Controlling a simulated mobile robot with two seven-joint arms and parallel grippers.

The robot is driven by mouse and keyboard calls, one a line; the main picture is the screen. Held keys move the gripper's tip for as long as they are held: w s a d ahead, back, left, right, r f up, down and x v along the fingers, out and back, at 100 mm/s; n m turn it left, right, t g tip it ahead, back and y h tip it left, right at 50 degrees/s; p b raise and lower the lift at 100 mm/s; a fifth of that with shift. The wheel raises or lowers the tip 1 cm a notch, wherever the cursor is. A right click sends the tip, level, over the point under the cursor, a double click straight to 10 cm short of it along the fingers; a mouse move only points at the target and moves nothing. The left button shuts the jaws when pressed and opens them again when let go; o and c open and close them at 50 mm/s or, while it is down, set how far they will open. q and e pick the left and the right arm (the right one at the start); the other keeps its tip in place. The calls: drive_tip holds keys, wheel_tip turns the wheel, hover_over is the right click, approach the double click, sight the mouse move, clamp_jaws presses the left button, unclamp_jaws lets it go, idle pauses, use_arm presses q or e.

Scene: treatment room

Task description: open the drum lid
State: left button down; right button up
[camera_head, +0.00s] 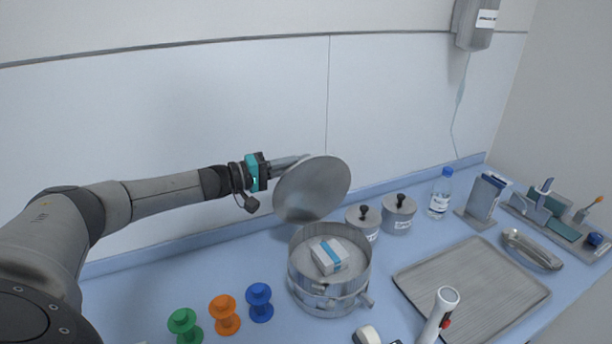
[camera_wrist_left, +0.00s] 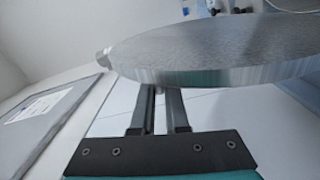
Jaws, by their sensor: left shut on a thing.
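The drum (camera_head: 328,291) is a round metal container standing on the blue counter, its top open. A white box with a blue band (camera_head: 330,256) shows inside it. The drum lid (camera_head: 312,189) is a round metal disc, tilted steeply up above the drum's back left edge. It also fills the upper right of the left wrist view (camera_wrist_left: 220,50). My left gripper (camera_head: 298,162) is shut at the lid's upper left edge, its fingers also showing in the left wrist view (camera_wrist_left: 158,95). The exact grip point is hidden behind the lid. My right gripper is not in view.
Green (camera_head: 184,324), orange (camera_head: 224,313) and blue (camera_head: 259,302) spools stand left of the drum. Two lidded metal jars (camera_head: 398,214) and a water bottle (camera_head: 440,195) stand behind right.

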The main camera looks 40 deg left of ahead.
use_arm(q)
drive_tip(key=shift+w+a+f+b, duration=0.3)
drive_tip(key=shift+w+a+b, duration=0.15)
drive_tip(key=shift+a, duration=0.25)
drive_tip(key=shift+w+a+f+b, duration=0.3)
drive_tip(key=shift+w+a+b, duration=0.1)
drive_tip(key=shift+a, duration=0.3)
drive_tip(key=shift+f, duration=0.1)
drive_tip(key=c, duration=0.9)
unclamp_jaws()
drive_tip(key=shift+c, duration=0.2)
drive_tip(key=v, duration=1.5)
drive_tip(key=shift+a, duration=0.15)
drive_tip(key=shift+s, duration=0.1)
